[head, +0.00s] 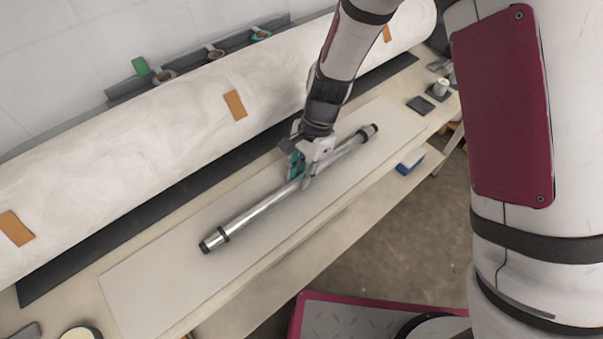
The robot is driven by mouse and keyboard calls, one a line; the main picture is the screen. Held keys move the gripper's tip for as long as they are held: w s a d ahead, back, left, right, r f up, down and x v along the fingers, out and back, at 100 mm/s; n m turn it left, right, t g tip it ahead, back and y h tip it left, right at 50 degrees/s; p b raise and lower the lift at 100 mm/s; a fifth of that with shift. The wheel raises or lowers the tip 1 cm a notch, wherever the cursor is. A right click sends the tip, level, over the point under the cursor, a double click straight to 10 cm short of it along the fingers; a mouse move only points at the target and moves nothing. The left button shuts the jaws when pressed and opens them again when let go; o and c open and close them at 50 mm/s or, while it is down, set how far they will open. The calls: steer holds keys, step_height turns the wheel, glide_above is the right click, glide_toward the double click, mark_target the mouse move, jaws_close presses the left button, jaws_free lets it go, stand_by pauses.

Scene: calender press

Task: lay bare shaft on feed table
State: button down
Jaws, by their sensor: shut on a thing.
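The bare shaft (256,214) is a silver metal rod with black ends and a dark ring near each end. It lies diagonally over the pale flat board of the feed table (160,291), roughly parallel to the big roll. My gripper (305,178) is shut on the shaft near its middle, coming from above. Whether the shaft touches the board or hangs just above it, I cannot tell. The gripper hides a short stretch of the shaft.
A large white roll (160,140) with orange tabs lies behind the board, with a dark strip along its front. Tape rolls (216,53) sit behind it. A dark square pad (420,105) and a small metal cylinder (440,88) are at the right. A blue item (410,163) is on the lower shelf.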

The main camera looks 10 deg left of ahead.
steer(key=shift+f, duration=0.15)
steer(key=c, duration=1.5)
jaws_free()
steer(key=shift+o, duration=0.2)
steer(key=b+v, duration=0.1)
steer(key=v, duration=1.1)
steer(key=shift+r, duration=0.25)
